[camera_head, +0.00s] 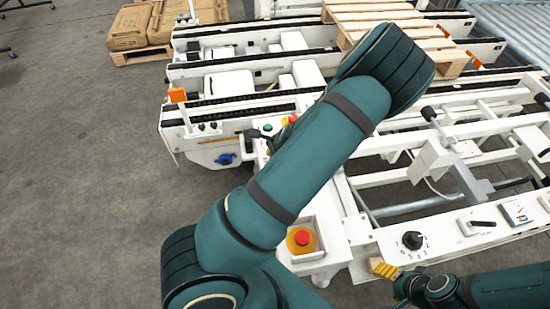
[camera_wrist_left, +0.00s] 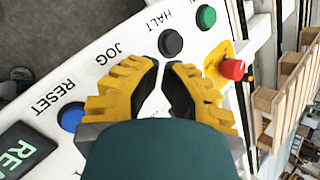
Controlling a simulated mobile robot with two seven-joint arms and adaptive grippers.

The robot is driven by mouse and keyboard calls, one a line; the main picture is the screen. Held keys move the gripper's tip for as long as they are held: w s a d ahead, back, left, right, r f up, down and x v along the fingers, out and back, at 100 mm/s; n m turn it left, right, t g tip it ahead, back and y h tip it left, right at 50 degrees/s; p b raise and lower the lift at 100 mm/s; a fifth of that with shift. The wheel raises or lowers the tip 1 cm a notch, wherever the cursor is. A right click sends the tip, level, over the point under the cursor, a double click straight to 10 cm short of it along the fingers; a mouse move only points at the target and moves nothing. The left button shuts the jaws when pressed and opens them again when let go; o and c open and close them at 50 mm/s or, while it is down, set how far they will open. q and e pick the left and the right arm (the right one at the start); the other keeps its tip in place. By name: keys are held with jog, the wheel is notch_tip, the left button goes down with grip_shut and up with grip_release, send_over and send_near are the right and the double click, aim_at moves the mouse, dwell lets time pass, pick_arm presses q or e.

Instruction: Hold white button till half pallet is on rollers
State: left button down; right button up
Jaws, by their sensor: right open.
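The white button is not visible. In the left wrist view the JOG label (camera_wrist_left: 112,52) shows on the white panel, and the spot below it is covered by my left gripper (camera_wrist_left: 160,66). Its yellow, black-padded fingers point at the panel, with tips close together; contact is unclear. In the head view my left arm hides this gripper. A light wooden pallet (camera_head: 440,50) lies across the white conveyor, partly behind my arm; its edge shows in the left wrist view (camera_wrist_left: 268,100). Grey rollers (camera_head: 510,28) are at the top right. My right gripper (camera_head: 383,270) is open and empty beside a lower panel.
Near my left gripper are a blue RESET button (camera_wrist_left: 71,116), a black HALT button (camera_wrist_left: 170,43), a green button (camera_wrist_left: 206,16) and a red emergency stop (camera_wrist_left: 232,69). Another red stop (camera_head: 302,238) and a black knob (camera_head: 413,240) are near my right gripper.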

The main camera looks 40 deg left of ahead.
pick_arm(q)
jog(key=shift+f, duration=0.15)
dwell(1.1)
jog(key=shift+f, duration=0.3)
